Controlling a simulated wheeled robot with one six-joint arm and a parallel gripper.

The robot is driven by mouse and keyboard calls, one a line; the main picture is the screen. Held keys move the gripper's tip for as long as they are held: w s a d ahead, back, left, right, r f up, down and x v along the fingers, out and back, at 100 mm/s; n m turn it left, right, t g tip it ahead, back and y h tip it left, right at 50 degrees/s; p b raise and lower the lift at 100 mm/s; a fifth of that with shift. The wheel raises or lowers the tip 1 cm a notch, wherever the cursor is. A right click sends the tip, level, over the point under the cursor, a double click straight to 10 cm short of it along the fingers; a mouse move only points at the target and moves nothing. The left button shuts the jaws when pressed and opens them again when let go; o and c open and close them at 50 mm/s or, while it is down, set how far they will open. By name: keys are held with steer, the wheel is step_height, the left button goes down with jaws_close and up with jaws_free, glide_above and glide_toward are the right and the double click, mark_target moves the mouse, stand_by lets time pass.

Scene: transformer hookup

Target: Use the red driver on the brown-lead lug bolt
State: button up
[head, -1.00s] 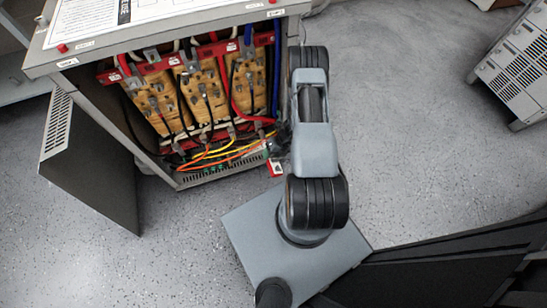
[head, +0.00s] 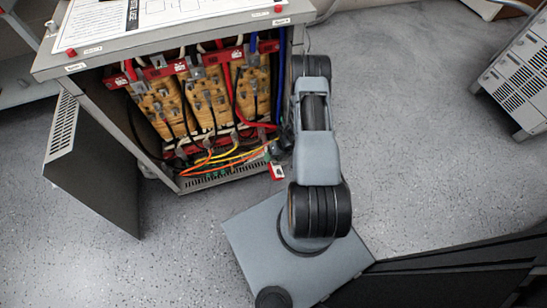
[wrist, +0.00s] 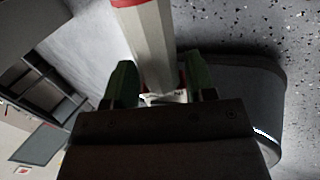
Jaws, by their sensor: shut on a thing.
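In the wrist view my gripper (wrist: 161,80) has its two green-tipped fingers shut on the red driver (wrist: 147,35), a pale, faceted shaft or handle with red bands. In the head view a small red-and-white part of the driver (head: 277,172) shows below my gripper (head: 274,150), at the lower right corner of the open transformer cabinet (head: 185,20). The windings (head: 205,95) inside carry red, blue and black leads above and orange and yellow leads below. I cannot pick out the brown lead or its lug bolt. The driver's tip is not clearly visible.
The cabinet's dark door (head: 95,175) stands open to the left. A grey vented unit (head: 515,75) stands at the far right. The speckled floor (head: 410,110) between it and my arm is clear. Loose leads crowd the cabinet's lower front.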

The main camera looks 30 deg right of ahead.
steer(key=shift+w+d, duration=0.25)
steer(key=shift+w, duration=0.9)
stand_by(2.4)
steer(key=shift+s, duration=0.1)
stand_by(1.0)
steer(key=shift+s+a, duration=0.25)
steer(key=shift+s, duration=0.85)
steer(key=shift+s+a, duration=0.25)
steer(key=shift+s, duration=0.85)
steer(key=shift+r, duration=0.1)
